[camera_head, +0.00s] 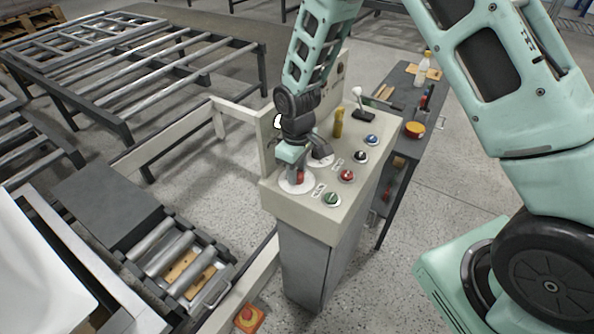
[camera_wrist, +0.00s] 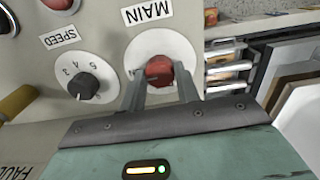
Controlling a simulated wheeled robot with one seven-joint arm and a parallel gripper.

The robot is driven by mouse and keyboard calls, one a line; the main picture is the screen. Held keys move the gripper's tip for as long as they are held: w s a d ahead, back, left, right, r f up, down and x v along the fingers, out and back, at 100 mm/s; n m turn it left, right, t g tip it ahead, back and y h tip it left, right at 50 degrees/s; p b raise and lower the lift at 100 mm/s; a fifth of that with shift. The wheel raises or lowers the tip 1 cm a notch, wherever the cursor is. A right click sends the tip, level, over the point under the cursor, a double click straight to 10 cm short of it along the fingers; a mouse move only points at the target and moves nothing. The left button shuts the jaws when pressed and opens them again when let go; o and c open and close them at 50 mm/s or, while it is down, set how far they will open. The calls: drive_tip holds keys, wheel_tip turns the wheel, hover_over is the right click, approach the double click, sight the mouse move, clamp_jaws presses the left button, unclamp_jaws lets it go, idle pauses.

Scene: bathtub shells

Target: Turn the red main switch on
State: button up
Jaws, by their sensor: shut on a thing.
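The red main switch (camera_wrist: 159,71) sits on a round white plate under the label MAIN (camera_wrist: 147,11) in the wrist view. In the head view the red switch (camera_head: 300,177) shows at the front left corner of the control panel (camera_head: 330,222). My gripper (camera_wrist: 160,88) is shut on the red switch, with one finger on each side of it. In the head view my gripper (camera_head: 299,172) points down at the panel and hides part of the switch and its plate. Whether the switch stands at on or off cannot be told.
A black speed knob (camera_wrist: 84,86) is beside the main switch. Green (camera_head: 331,199), red (camera_head: 347,175), black (camera_head: 360,156) and blue (camera_head: 372,139) buttons line the panel's right side. A yellow handle (camera_head: 338,123) and a lever (camera_head: 357,95) stand farther back. A dark shelf unit (camera_head: 402,110) is behind.

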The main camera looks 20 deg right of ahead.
idle(0.6)
drive_tip(key=o, duration=1)
drive_tip(key=shift+r, duration=0.15)
wheel_tip(320, 180, up, 17)
drive_tip(key=b, duration=0.3)
drive_tip(key=shift+r, duration=0.1)
drive_tip(key=shift+y, duration=0.3)
drive_tip(key=s+a, duration=0.2)
drive_tip(key=s, duration=0.7)
drive_tip(key=s+a, duration=0.2)
drive_tip(key=s, duration=0.7)
drive_tip(key=s+a, duration=0.2)
drive_tip(key=s, duration=0.7)
drive_tip(key=shift+a+f, duration=0.2)
drive_tip(key=shift+a, duration=0.05)
